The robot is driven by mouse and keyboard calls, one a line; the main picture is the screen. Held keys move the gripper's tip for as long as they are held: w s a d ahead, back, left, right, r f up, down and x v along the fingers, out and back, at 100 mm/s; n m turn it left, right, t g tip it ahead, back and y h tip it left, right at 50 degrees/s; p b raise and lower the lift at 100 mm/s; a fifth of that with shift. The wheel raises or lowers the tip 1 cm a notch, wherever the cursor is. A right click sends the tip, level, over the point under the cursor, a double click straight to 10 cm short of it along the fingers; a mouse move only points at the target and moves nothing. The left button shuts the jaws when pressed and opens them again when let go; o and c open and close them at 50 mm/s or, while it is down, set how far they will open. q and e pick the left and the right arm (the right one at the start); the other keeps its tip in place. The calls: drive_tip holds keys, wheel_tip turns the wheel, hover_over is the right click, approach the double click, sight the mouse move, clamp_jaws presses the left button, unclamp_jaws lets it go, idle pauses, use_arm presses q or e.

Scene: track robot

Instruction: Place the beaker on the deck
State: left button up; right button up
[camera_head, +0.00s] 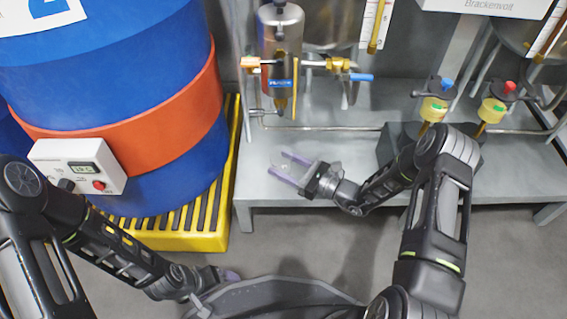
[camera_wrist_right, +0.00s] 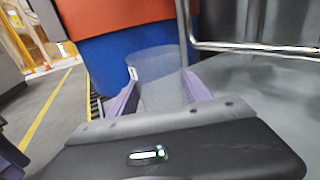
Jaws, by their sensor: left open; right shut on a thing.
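My right gripper (camera_head: 284,168) is shut on the beaker (camera_wrist_right: 158,82), a clear, see-through vessel between its purple fingers. In the head view the beaker is small and hard to make out. The gripper reaches in over the left front part of the grey metal deck (camera_head: 261,192), below a steel vessel's tap. I cannot tell whether the beaker touches the deck. My left gripper (camera_head: 229,275) is low at the bottom of the head view, empty and away from the deck; its fingers are partly hidden.
A blue drum (camera_head: 165,75) with an orange band stands left of the deck on a yellow grated pallet (camera_head: 190,226). A steel vessel (camera_head: 280,35) with a tap and a thin pipe (camera_head: 340,128) are behind the gripper. Yellow-bodied valves (camera_head: 434,108) are at right.

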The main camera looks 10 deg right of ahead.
drive_tip(key=shift+f, duration=0.35)
drive_tip(key=o, duration=1.4)
wheel_tip(320, 180, up, 10)
drive_tip(key=p, duration=0.5)
